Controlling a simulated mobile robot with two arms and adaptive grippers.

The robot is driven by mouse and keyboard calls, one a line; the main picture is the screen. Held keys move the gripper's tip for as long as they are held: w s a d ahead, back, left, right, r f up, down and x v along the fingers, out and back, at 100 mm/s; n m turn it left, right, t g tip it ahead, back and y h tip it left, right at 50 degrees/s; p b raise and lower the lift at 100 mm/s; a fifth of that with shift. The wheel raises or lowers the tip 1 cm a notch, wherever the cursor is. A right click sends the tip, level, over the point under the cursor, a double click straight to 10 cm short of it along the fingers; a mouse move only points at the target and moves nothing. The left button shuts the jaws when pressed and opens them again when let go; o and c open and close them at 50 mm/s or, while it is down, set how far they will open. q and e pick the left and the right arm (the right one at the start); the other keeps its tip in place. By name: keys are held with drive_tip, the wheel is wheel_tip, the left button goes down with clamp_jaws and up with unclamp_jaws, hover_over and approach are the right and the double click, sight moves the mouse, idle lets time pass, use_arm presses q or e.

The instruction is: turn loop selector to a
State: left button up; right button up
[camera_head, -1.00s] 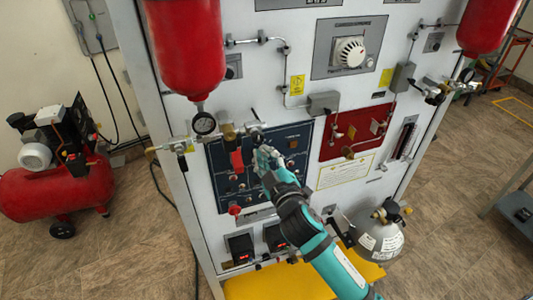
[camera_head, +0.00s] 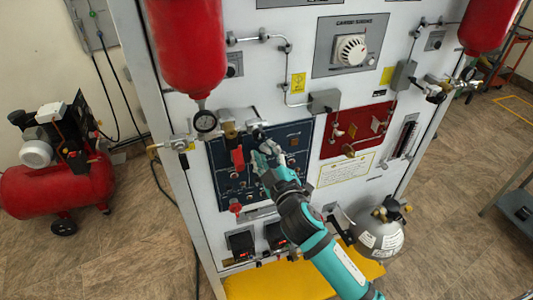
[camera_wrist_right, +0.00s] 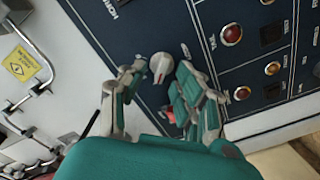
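The selector knob (camera_wrist_right: 160,68), round and grey with a pale pointer and a bit of red, sits on the dark blue panel (camera_wrist_right: 262,98) in the right wrist view. Its lettering is too small to read. My right gripper (camera_wrist_right: 162,70) is open, with one finger on each side of the knob. I cannot tell whether either finger touches it. In the head view, my right gripper (camera_head: 267,153) is at the blue panel (camera_head: 205,187) and hides the knob. My left gripper is not in view.
A red handle (camera_head: 237,160) and a pressure gauge (camera_head: 205,122) are left of my right gripper. A red panel (camera_head: 350,120) is to the right. Red indicators (camera_wrist_right: 231,35) are beside the knob. A grey cylinder (camera_head: 378,236) stands low at right.

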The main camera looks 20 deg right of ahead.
drive_tip(key=shift+s, duration=0.1)
drive_tip(key=s, duration=1.2)
drive_tip(key=shift+d, duration=0.2)
drive_tip(key=shift+w+f, duration=0.1)
drive_tip(key=s+d+f+m+g+b, duration=0.1)
drive_tip(key=s+f+g+b, duration=0.2)
drive_tip(key=f, duration=1.7)
drive_tip(key=s+d+f+m+g+b, duration=0.1)
drive_tip(key=s+f+g, duration=0.3)
drive_tip(key=f, duration=1.6)
drive_tip(key=s+d+f+m+g+b, duration=0.3)
drive_tip(key=s+f+g, duration=0.3)
drive_tip(key=s+f, duration=1.2)
drive_tip(key=s+f+m+g, duration=0.1)
drive_tip(key=s+f+g, duration=0.1)
drive_tip(key=s+f, duration=0.2)
drive_tip(key=s+d+f+m+g, duration=0.1)
drive_tip(key=s+f+g, duration=0.1)
drive_tip(key=s+f, duration=0.3)
drive_tip(key=s, duration=0.4)
drive_tip(key=shift+s+d+f+h+b, duration=0.15)
drive_tip(key=shift+s+d+h+b, duration=0.15)
drive_tip(key=shift+s+b, duration=0.1)
